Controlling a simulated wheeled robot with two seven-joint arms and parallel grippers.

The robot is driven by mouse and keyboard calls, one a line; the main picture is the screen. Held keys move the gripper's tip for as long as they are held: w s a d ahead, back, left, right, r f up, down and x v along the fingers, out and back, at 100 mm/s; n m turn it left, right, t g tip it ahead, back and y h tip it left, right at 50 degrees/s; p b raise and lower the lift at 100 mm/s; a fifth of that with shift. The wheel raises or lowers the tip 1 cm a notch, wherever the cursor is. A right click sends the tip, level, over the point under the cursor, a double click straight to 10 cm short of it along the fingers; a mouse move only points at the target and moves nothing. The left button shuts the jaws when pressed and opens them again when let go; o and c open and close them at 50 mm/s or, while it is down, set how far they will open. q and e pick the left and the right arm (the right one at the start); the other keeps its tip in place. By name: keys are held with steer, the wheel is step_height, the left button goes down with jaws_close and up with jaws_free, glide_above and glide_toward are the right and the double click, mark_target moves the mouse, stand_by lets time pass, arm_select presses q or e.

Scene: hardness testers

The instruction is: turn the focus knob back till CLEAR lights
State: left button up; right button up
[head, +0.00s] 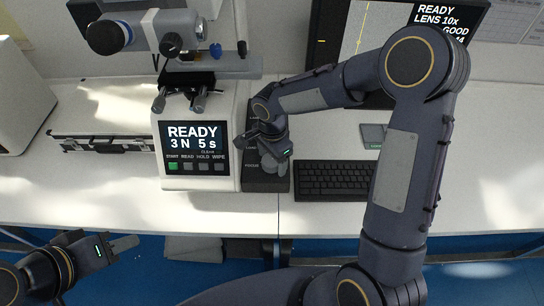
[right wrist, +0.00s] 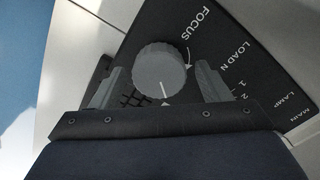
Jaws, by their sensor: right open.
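The focus knob (right wrist: 160,72) is a grey, ribbed round knob with a white pointer line, on a dark panel (right wrist: 222,38) marked FOCUS and LOAD N. My right gripper (head: 272,160) is open over this panel in the head view. In the right wrist view its fingers stand on either side of the knob, with a gap visible at least on the right.
A black keyboard (head: 334,180) lies right of the panel. A monitor (head: 352,45) behind reads READY, LENS 10x, GOOD, partly hidden by my right arm. A silver case (head: 100,128) lies left of the tester. The bench front (head: 80,185) is clear at left.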

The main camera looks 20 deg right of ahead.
steer(key=c, duration=1)
